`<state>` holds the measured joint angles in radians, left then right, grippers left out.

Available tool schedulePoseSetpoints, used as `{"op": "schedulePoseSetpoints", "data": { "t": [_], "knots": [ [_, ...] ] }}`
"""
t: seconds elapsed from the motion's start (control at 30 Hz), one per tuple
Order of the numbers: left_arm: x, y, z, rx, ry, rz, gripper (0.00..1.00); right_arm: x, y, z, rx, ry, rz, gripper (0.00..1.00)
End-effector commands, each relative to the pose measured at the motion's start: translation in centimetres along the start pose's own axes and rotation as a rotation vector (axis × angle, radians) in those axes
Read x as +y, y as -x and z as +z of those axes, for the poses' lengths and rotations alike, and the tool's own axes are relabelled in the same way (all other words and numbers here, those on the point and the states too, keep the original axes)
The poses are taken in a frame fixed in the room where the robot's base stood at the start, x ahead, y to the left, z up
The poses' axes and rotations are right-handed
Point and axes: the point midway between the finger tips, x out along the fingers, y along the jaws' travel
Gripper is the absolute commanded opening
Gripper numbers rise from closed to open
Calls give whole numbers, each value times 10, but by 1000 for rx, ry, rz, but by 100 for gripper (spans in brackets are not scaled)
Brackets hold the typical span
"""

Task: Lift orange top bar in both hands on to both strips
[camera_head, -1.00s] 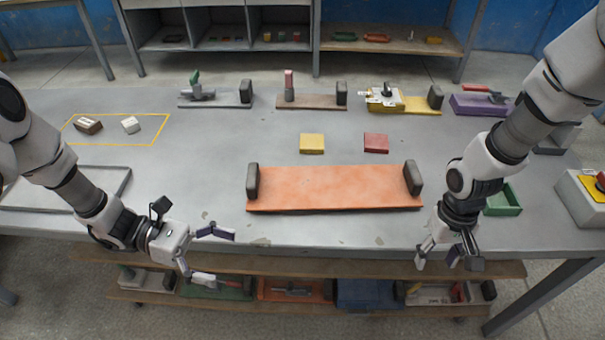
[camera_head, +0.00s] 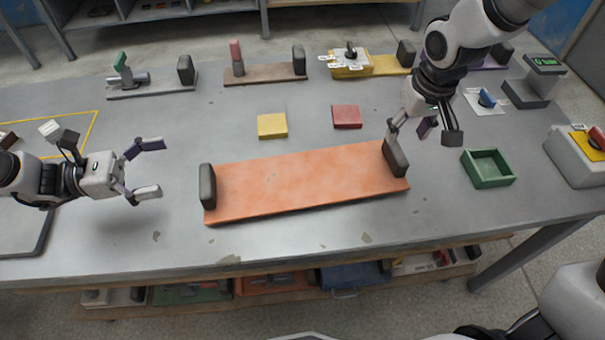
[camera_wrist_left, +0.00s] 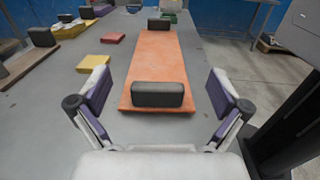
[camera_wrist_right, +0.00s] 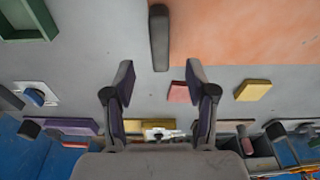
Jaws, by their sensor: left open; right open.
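The orange bar (camera_head: 305,182) lies flat on the grey table with an upright black block at each end. The left end block (camera_head: 208,187) also shows between my open fingers in the left wrist view (camera_wrist_left: 157,94). My left gripper (camera_head: 150,168) is open and empty, left of that block and apart from it. My right gripper (camera_head: 424,132) is open and empty, close to the right end block (camera_head: 396,158). In the right wrist view this block (camera_wrist_right: 159,38) stands ahead of the fingers, roughly in line with their gap. I cannot identify the two strips for certain.
A yellow block (camera_head: 272,125) and a red block (camera_head: 346,116) lie behind the bar. A green tray (camera_head: 488,168) and a grey box with a red button (camera_head: 582,152) stand to the right. Several fixtures line the back. The table in front of the bar is clear.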

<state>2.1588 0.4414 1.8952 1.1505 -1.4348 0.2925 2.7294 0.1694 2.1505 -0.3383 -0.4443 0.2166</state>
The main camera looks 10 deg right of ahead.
Motion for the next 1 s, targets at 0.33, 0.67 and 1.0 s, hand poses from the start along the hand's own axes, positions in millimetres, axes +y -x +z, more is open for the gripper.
{"op": "schedulePoseSetpoints", "data": {
  "t": [0.33,0.67,1.0],
  "knots": [
    [0,0,-4,1,1,-1,100,0,-2,0,-1,0,0,56],
    [-1,0,-61,2,5,-1,100,0,-29,0,-3,0,0,56],
    [-1,-49,-79,2,1,-6,100,0,-64,0,-3,0,1,56]
  ]
}}
